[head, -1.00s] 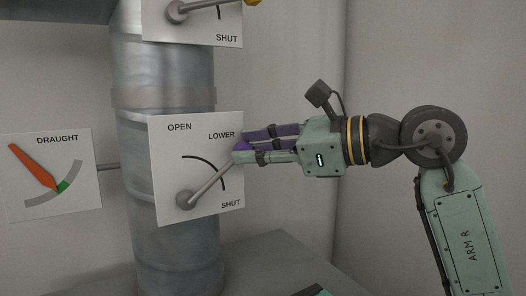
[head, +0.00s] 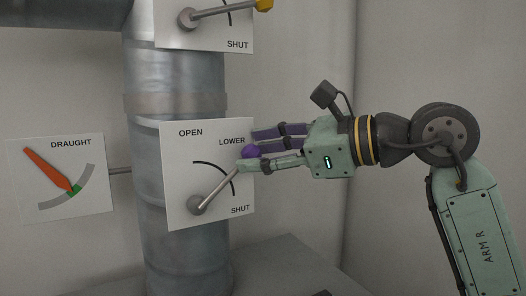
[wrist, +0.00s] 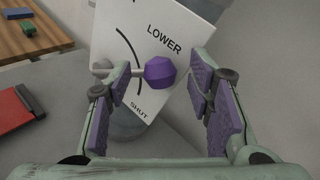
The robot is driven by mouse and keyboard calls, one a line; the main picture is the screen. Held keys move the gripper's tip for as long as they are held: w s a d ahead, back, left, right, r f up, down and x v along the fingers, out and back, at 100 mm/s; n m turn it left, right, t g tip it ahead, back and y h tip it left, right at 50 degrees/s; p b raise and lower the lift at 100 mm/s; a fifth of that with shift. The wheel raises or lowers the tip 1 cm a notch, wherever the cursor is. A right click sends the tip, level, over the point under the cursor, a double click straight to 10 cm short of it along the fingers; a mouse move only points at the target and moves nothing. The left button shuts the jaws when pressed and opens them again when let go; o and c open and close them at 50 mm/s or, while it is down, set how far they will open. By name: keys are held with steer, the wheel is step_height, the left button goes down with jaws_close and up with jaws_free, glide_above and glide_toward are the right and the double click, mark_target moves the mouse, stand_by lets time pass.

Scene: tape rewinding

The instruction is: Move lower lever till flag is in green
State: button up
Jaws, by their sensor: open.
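The lower lever (head: 222,182) is a grey rod on the panel marked LOWER, slanting up and right from its pivot to a purple knob (head: 251,151). My gripper (head: 262,149) is open around the knob from the right. In the wrist view the knob (wrist: 160,72) sits between the spread fingers (wrist: 161,85), with a gap on each side. The orange flag (head: 48,170) on the DRAUGHT gauge slants down right. Its narrow tip is at the left edge of the small green patch (head: 76,190), partly over it as far as I can tell.
An upper panel (head: 212,30) carries another lever with a yellow knob (head: 264,5) above. The panels stand against a metal pipe (head: 172,100). In the wrist view a wooden surface (wrist: 40,40) and a red object (wrist: 14,110) lie at the left.

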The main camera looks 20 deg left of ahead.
steer(key=v, duration=1.2)
